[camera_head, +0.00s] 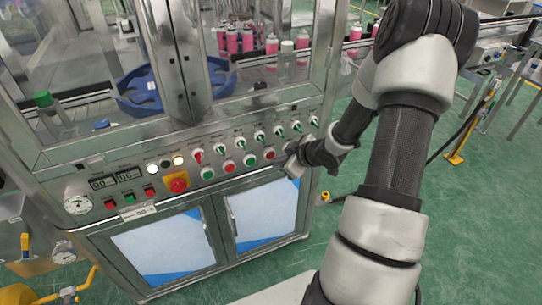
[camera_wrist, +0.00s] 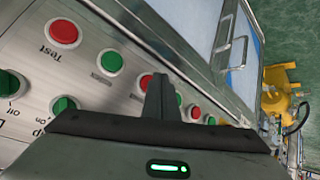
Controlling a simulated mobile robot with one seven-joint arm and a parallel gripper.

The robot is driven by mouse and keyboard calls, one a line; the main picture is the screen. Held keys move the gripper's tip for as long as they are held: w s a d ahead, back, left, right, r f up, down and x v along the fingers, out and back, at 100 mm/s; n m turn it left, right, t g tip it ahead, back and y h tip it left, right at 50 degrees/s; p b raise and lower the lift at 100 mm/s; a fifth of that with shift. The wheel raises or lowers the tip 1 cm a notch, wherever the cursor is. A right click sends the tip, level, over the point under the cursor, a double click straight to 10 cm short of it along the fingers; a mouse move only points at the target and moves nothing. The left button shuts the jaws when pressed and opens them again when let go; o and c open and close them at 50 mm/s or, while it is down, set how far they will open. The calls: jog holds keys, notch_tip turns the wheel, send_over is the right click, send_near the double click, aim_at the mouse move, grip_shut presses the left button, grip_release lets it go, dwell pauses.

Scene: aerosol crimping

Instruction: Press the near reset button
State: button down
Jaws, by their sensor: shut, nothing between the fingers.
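My gripper (camera_head: 293,163) is at the right end of the machine's control panel, close to its face. In the wrist view my gripper (camera_wrist: 160,82) shows as shut dark fingers pointing at the button row, with nothing held. The fingers partly cover a red button (camera_wrist: 146,80); contact cannot be told. Left of it are a green button (camera_wrist: 109,62) with a label too small to read and a red button (camera_wrist: 63,33) labelled Test. The head view shows red (camera_head: 228,167) and green (camera_head: 207,173) buttons in this row. I cannot read which button is reset.
Green selector knobs (camera_wrist: 64,104) lie beside the button row. A red emergency stop (camera_head: 177,184) on yellow sits left of the row. Blue-white cabinet doors (camera_head: 265,214) are below the panel. Glass doors enclose the machine above.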

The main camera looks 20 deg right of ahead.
jog(key=shift+w, duration=0.25)
jog(key=shift+w, duration=0.4)
dwell(0.8)
jog(key=shift+s, duration=0.8)
jog(key=shift+s, duration=2.55)
